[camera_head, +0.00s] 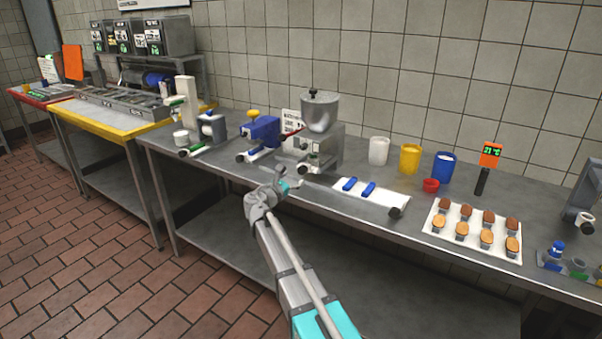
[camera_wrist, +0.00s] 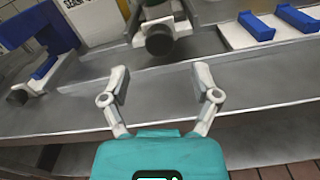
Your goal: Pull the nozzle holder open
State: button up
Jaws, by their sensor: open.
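A grey filling machine with a round metal hopper (camera_head: 319,112) stands on the steel table. A dark round knob (camera_head: 303,169) sticks out low at its front; it also shows in the wrist view (camera_wrist: 159,41). No part is labelled as the nozzle holder, so I cannot tell for certain which part it is. My gripper (camera_head: 292,184) is at the table's front edge, just in front of the machine. In the wrist view my gripper (camera_wrist: 160,80) has its fingers spread on either side of the picture's middle, empty, with the knob ahead of them and apart from them.
A white board (camera_head: 372,196) with two blue pieces and a dark knob lies right of the machine. A blue machine (camera_head: 263,131) stands left. Cups (camera_head: 379,151) and a tray of small cakes (camera_head: 497,247) are further right. The steel table edge (camera_wrist: 250,118) runs beneath my fingers.

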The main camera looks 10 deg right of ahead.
aim_at(300, 172)
jog(key=shift+x, duration=2.75)
jog(key=shift+a, duration=0.1)
grip_shut()
